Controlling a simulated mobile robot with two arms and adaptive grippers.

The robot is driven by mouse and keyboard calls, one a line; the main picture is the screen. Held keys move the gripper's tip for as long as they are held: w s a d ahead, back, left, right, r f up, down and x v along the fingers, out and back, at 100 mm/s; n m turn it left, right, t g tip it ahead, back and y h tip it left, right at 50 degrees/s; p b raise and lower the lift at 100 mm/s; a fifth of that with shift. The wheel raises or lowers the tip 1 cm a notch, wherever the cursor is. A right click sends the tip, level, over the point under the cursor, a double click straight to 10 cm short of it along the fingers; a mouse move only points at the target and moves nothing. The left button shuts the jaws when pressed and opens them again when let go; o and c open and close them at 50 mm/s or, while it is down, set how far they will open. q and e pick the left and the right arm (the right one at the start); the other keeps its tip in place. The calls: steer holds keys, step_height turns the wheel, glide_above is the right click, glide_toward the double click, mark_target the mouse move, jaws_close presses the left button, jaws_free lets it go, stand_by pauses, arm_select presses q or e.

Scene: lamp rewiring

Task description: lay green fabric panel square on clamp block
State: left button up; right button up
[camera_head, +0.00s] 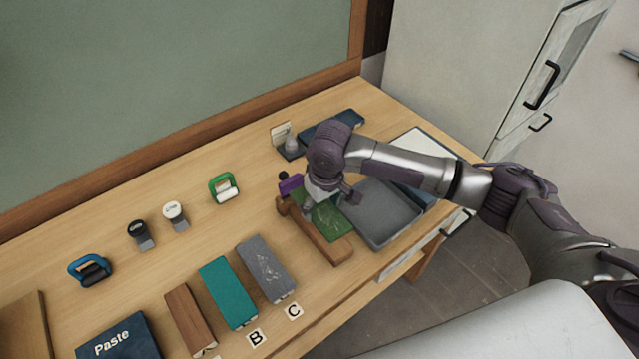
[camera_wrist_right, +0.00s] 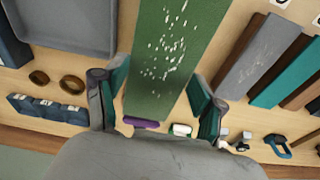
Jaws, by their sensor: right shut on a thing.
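The green fabric panel (camera_head: 331,224) is a flat dark green strip with pale flecks; it also shows in the right wrist view (camera_wrist_right: 168,62). My right gripper (camera_head: 325,196) is shut on it, one finger at each long side. The clamp block, a long brown wooden bar (camera_head: 326,244), lies beside and partly under the panel in the head view. The panel runs roughly along it; I cannot tell whether they touch. A purple piece (camera_head: 291,184) sits at the block's far end. My left gripper is out of view.
A grey tray (camera_head: 390,237) stands close right of the panel. Grey (camera_head: 267,270), teal (camera_head: 228,292) and brown (camera_head: 190,320) slabs lie to the left, with letter labels. A green-handled tool (camera_head: 223,188) and small stamps lie farther back. The table between them is clear.

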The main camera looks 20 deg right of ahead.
steer(key=shift+w+f, duration=0.15)
steer(key=shift+f, duration=0.2)
steer(key=shift+w+d+f, duration=0.1)
steer(key=shift+w+f, duration=0.05)
steer(key=shift+f, duration=0.2)
steer(key=shift+f+b, duration=0.7)
steer(key=shift+b, duration=0.2)
step_height(320, 180, down, 2)
steer(key=b, duration=0.3)
steer(key=shift+f, duration=0.45)
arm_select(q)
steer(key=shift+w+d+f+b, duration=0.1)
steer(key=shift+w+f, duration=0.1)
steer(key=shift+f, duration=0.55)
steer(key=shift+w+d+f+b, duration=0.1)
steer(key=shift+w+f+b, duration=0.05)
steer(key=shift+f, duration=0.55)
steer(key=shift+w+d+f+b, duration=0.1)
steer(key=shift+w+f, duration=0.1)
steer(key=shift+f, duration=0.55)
arm_select(e)
steer(key=shift+f, duration=0.8)
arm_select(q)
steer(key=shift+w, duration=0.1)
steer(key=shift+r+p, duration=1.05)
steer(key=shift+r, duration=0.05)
